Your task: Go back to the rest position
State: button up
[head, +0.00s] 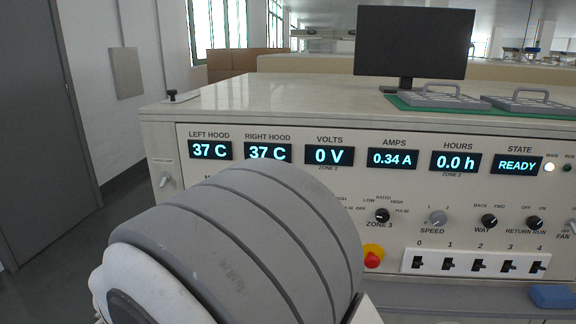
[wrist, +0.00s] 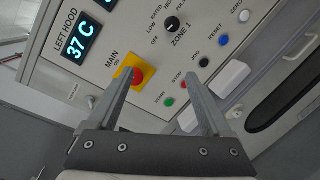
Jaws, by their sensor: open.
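My gripper (wrist: 156,92) shows in the wrist view with its two grey fingers apart and nothing between them. It points at the control panel (wrist: 148,48), which appears tilted there. One fingertip overlaps the red main switch on its yellow plate (wrist: 146,70) in the picture; I cannot tell whether they touch. The other fingertip is near the red stop button (wrist: 183,85). In the head view my own arm covers the lower left of the panel (head: 330,178), and my gripper is hidden there.
Displays read 37 C on both hoods, 0 V, 0.34 A, 0.0 h and READY (head: 517,165). A red emergency knob (head: 372,260) and a row of switches (head: 475,263) sit low on the panel. A monitor (head: 414,42) and trays (head: 437,97) stand on top. Floor at left is clear.

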jog(key=s+d+r+m+g+h, duration=0.15)
jog(key=d+m+g, duration=0.25)
jog(key=d, duration=0.7)
jog(key=s+d+m+g+h, duration=0.1)
jog(key=d+m+g+h, duration=0.3)
jog(key=d, duration=0.7)
jog(key=s+d+m+g+y, duration=0.4)
jog(key=s+d+m+y, duration=0.3)
jog(key=s+d+m, duration=0.6)
jog(key=s+a+r+y+p, duration=0.1)
jog(key=s+r+p, duration=0.1)
jog(key=r+p, duration=0.8)
jog(key=s+a+r+m+t+y+p, duration=0.1)
jog(key=s+a+r+p, duration=0.1)
jog(key=r+p, duration=0.9)
jog(key=shift+s+r, duration=0.15)
jog(key=shift+r, duration=0.35)
jog(key=shift+y, duration=0.25)
